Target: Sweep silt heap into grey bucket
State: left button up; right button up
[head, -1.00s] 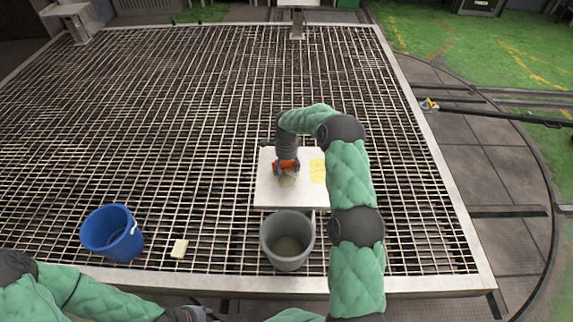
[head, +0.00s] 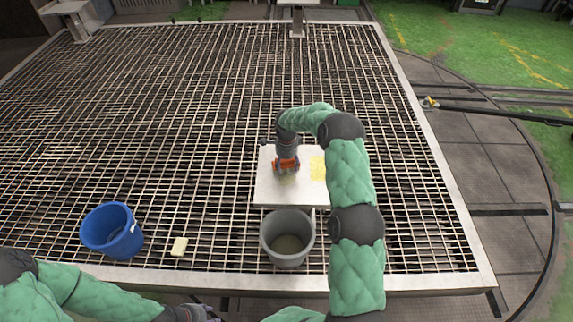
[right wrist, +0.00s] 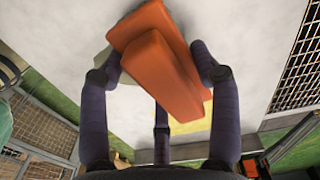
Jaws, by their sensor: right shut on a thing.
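My right gripper (head: 287,168) is shut on an orange block-like tool (head: 286,163) above a pale board (head: 270,189). The tool fills the upper middle of the right wrist view (right wrist: 158,60), between dark fingers. A small dull tan patch, likely the silt heap (head: 287,179), shows just below the tool and is mostly hidden. The grey bucket (head: 304,234) stands upright at the board's near edge, with a murky brownish bottom. My left gripper (head: 205,312) is only partly in view at the bottom edge; its jaws cannot be made out.
A yellow patch (head: 318,168) lies on the board, right of the tool. The open metal grating (head: 150,120) is clear behind the board.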

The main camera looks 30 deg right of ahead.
aim_at(287, 194)
jog(key=shift+f, duration=0.3)
jog(key=shift+s, duration=0.1)
jog(key=shift+s+a+r, duration=0.1)
jog(key=shift+s+a, duration=0.35)
jog(key=shift+s, duration=0.3)
jog(key=shift+s+a+r, duration=0.1)
jog(key=shift+s+a, duration=0.35)
jog(key=shift+s, duration=0.3)
jog(key=shift+s+a+f, duration=0.1)
jog(key=shift+s+a, duration=0.35)
jog(key=shift+s, duration=0.4)
jog(key=shift+s+a+f, duration=0.1)
jog(key=shift+s+a, duration=0.35)
jog(key=shift+s, duration=0.35)
jog(key=shift+s+a+f+b, duration=0.1)
jog(key=shift+s+a+b, duration=0.3)
jog(key=shift+s, duration=0.45)
jog(key=shift+s+a+b, duration=0.25)
jog(key=shift+s+a, duration=0.25)
jog(key=shift+s, duration=0.3)
jog(key=shift+r+p, duration=0.45)
jog(key=shift+r, duration=0.6)
